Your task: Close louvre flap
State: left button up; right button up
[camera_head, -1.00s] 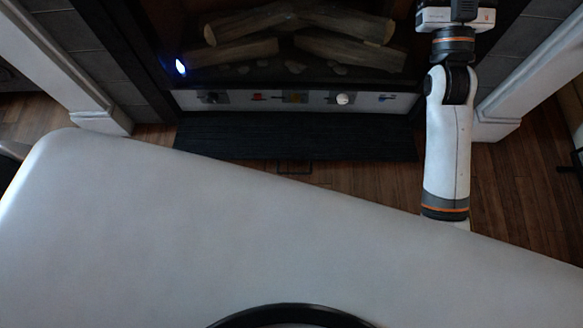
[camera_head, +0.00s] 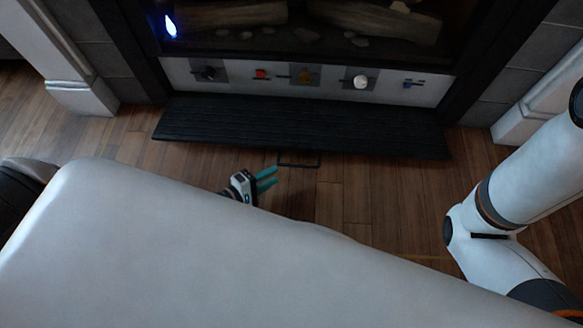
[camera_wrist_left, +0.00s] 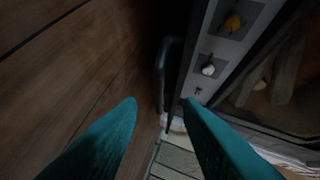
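The louvre flap (camera_head: 300,129) is a black slatted panel at the foot of the fireplace. It is folded down and open, below the exposed control strip. A thin dark handle (camera_head: 298,164) sticks out from its front edge, and it also shows in the left wrist view (camera_wrist_left: 161,72). My left gripper (camera_head: 276,178) is low over the floor, just left of and in front of the handle. Its teal fingers are apart and empty. In the left wrist view the handle appears beyond the gap between the fingertips (camera_wrist_left: 160,101). My right gripper is out of view.
The light control strip (camera_head: 310,83) carries several coloured knobs. Logs (camera_head: 375,18) and a blue-white light (camera_head: 170,27) are above it. White surround posts (camera_head: 80,85) stand at both sides. Wooden floor (camera_head: 345,195) in front of the flap is clear.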

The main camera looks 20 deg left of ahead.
aim_at(289, 166)
pick_arm(q)
jog(key=b+x, duration=0.1)
jog(key=x, duration=0.2)
jog(key=b+x, duration=0.2)
jog(key=x, duration=0.1)
jog(key=shift+w+d+f, duration=0.15)
jog(key=shift+w+f, duration=0.1)
jog(key=shift+f, duration=0.05)
jog(key=shift+w+d+b, duration=0.4)
jog(key=shift+w+b, duration=0.05)
jog(key=shift+w, duration=0.3)
grip_shut()
